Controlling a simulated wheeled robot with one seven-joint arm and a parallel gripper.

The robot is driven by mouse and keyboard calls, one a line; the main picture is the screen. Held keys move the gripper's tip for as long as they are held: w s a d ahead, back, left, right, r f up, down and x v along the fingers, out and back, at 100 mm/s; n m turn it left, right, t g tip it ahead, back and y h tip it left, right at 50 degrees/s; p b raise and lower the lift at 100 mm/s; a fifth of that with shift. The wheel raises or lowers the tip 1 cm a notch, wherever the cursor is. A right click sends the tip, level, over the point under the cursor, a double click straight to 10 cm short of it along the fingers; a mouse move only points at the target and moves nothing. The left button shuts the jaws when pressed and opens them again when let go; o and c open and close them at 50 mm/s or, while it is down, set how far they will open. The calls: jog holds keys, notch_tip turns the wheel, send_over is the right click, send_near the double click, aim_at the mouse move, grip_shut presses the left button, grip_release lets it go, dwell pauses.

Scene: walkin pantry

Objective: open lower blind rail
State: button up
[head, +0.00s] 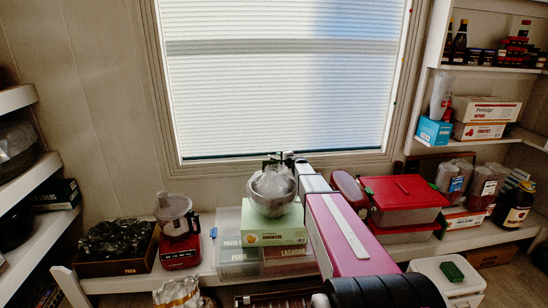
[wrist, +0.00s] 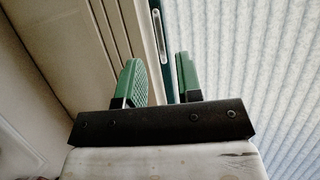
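The pleated blind (head: 285,80) covers the window in the head view, lowered almost to the sill. Its lower rail (head: 225,156) is a thin dark teal strip along the bottom edge. In the wrist view the rail (wrist: 160,40) runs up the picture, with a pale slot-shaped piece on it and the blind (wrist: 265,60) to its right. My gripper (head: 283,158) is in front of the rail near its middle. Its green fingers (wrist: 161,80) are apart, and the rail shows in the gap between them. I cannot tell whether either finger touches it.
Below the window, a counter holds a metal bowl (head: 271,190) on a green box (head: 272,225), a food processor (head: 177,220) and a red-lidded container (head: 404,198). Shelves stand left and right. The window frame (wrist: 70,50) lies beside the rail.

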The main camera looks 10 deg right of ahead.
jog(key=x, duration=0.7)
grip_shut()
